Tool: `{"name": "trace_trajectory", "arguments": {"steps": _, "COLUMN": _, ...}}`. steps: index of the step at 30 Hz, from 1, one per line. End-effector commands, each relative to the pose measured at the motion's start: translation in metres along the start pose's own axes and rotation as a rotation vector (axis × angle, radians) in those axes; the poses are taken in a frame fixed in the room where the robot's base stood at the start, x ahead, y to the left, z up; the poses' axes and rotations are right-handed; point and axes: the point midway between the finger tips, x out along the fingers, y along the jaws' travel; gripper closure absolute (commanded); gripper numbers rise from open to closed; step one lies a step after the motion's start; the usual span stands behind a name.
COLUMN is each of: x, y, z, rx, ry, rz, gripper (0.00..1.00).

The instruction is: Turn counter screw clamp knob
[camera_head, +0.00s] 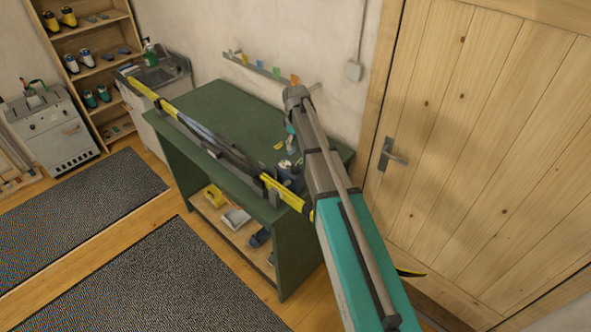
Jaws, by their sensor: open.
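A long ski with yellow ends (290,195) lies along the front edge of the green wax bench (225,105). Dark clamp-like supports hold it, one near its right end (273,193). A screw clamp knob is too small to tell apart. My teal and grey arm comes up from the lower right and covers the bench's right end. Its far end bends down behind the upper link, over the right part of the bench top. My gripper's fingers cannot be made out; the arm hides that spot.
Small dark items (291,172) crowd the bench top beside my arm. The lower shelf (226,227) holds a yellow box and other items. A wooden door (470,140) stands close on the right. Dark mats (160,285) cover the floor in front. The bench top's left and middle look clear.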

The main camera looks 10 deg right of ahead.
Motion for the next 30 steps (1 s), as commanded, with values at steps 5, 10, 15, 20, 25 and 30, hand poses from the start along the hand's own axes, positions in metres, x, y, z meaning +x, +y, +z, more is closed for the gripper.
{"name": "trace_trajectory", "arguments": {"steps": 5, "x": 0.017, "y": 0.000, "z": 0.000, "rx": 0.000, "ry": 0.000, "rz": 0.000, "gripper": 0.07}}
{"name": "trace_trajectory", "arguments": {"steps": 10, "x": 0.030, "y": 0.000, "z": 0.000, "rx": 0.000, "ry": 0.000, "rz": 0.000, "gripper": 0.07}}
{"name": "trace_trajectory", "arguments": {"steps": 15, "x": 0.043, "y": 0.000, "z": 0.000, "rx": 0.000, "ry": 0.000, "rz": 0.000, "gripper": 0.07}}
{"name": "trace_trajectory", "arguments": {"steps": 20, "x": 0.056, "y": 0.000, "z": 0.000, "rx": 0.000, "ry": 0.000, "rz": 0.000, "gripper": 0.07}}
{"name": "trace_trajectory", "arguments": {"steps": 25, "x": 0.069, "y": 0.000, "z": 0.000, "rx": 0.000, "ry": 0.000, "rz": 0.000, "gripper": 0.07}}
{"name": "trace_trajectory", "arguments": {"steps": 30, "x": 0.082, "y": 0.000, "z": 0.000, "rx": 0.000, "ry": 0.000, "rz": 0.000, "gripper": 0.07}}
